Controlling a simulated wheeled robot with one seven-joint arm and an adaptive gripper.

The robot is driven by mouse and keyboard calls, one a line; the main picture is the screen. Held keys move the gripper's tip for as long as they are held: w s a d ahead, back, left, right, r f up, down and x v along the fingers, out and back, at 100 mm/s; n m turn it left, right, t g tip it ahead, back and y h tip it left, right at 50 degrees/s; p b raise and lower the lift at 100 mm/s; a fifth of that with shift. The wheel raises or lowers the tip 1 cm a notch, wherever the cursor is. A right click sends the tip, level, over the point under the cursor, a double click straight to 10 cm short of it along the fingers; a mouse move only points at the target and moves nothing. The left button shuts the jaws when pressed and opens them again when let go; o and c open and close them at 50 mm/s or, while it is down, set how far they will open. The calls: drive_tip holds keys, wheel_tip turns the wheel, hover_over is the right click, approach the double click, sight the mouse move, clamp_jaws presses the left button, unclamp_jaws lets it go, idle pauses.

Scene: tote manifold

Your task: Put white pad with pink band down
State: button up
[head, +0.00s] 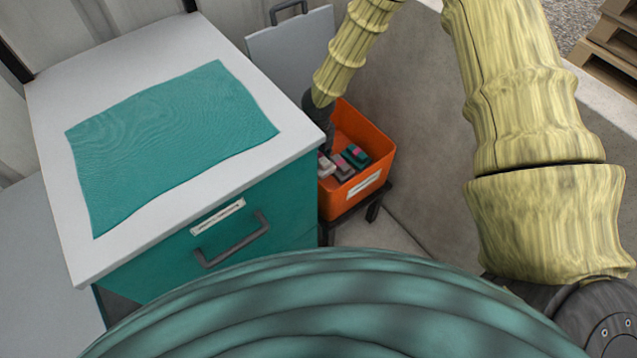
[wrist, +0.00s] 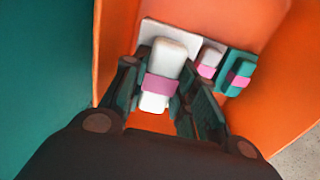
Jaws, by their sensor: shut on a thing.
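My gripper (wrist: 158,95) is shut on the white pad with pink band (wrist: 165,60), with one finger on each side of its raised block. The pink band crosses the block between the fingers. The pad is inside the orange tote (wrist: 285,65). In the head view the tote (head: 380,172) stands right of the teal cabinet, and my gripper reaches down into it. The held pad also shows there in part (head: 325,166). I cannot tell whether the pad touches the tote floor.
Beside the held pad are another whitish pad with a pink band (wrist: 208,62) and a teal pad with a pink band (wrist: 240,72). The tote's walls are close around my gripper. The teal cabinet (head: 285,205) has a white top with a teal cloth (head: 170,140) on it.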

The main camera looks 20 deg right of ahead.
wheel_tip(320, 180, down, 10)
drive_tip(key=shift+b, duration=0.65)
drive_tip(key=shift+r, duration=0.1)
drive_tip(key=o, duration=0.9)
wheel_tip(320, 180, up, 12)
drive_tip(key=shift+p, duration=0.85)
drive_tip(key=shift+r, duration=0.1)
